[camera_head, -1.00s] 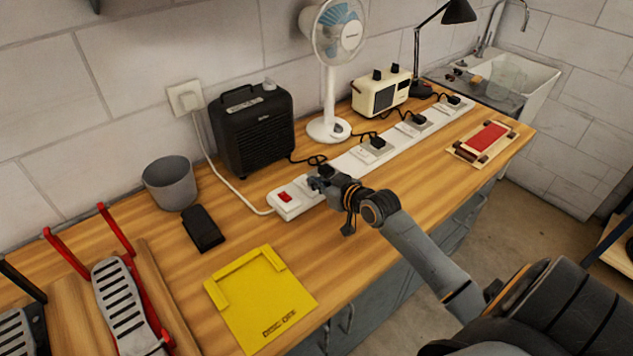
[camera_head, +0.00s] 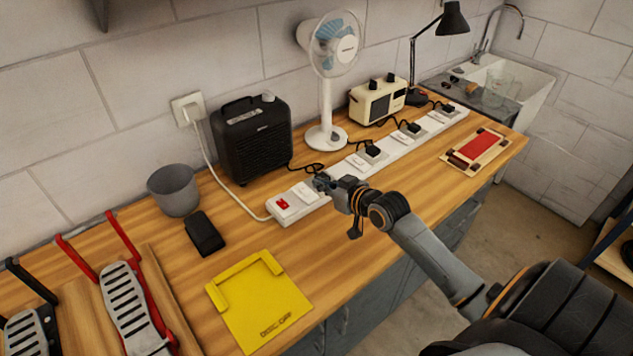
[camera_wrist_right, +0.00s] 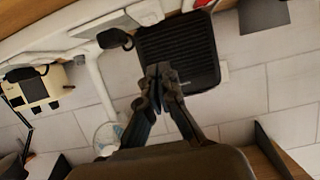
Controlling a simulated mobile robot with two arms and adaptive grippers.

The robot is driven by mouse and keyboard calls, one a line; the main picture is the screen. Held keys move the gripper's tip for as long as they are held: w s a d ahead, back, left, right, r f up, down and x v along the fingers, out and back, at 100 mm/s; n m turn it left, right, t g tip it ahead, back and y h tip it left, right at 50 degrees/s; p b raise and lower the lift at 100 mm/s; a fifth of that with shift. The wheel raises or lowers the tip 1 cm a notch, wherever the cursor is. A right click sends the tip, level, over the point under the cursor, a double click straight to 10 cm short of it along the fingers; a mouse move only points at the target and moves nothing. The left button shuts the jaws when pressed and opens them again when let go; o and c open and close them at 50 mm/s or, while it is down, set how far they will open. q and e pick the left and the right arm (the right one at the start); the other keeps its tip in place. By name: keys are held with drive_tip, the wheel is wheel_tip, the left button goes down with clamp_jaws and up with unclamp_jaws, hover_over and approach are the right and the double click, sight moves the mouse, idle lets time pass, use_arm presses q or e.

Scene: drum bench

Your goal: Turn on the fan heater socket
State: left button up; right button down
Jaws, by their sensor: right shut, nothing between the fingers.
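The black fan heater (camera_head: 250,140) stands against the wall. The white power strip (camera_head: 400,143) runs along the bench, with a red switch (camera_head: 282,204) at its left end and several sockets with white rockers. The heater's cord runs toward the strip and passes out of sight behind my right gripper (camera_head: 320,183). This gripper is shut and empty, its tips over the strip just right of the red switch; contact cannot be told. In the wrist view the shut fingers (camera_wrist_right: 158,72) overlap the heater (camera_wrist_right: 178,50), with the strip at the top. My left gripper is not in view.
A white desk fan (camera_head: 326,130), a cream radio (camera_head: 378,100) and a black lamp (camera_head: 453,17) stand behind the strip. A grey cup (camera_head: 173,188), a black box (camera_head: 204,232) and a yellow tray (camera_head: 262,305) lie left and front.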

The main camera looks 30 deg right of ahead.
drive_tip(key=s+b, duration=0.1)
drive_tip(key=s, duration=0.5)
drive_tip(key=shift+s+d+r, duration=0.25)
drive_tip(key=shift+s+r, duration=0.1)
drive_tip(key=shift+s, duration=0.05)
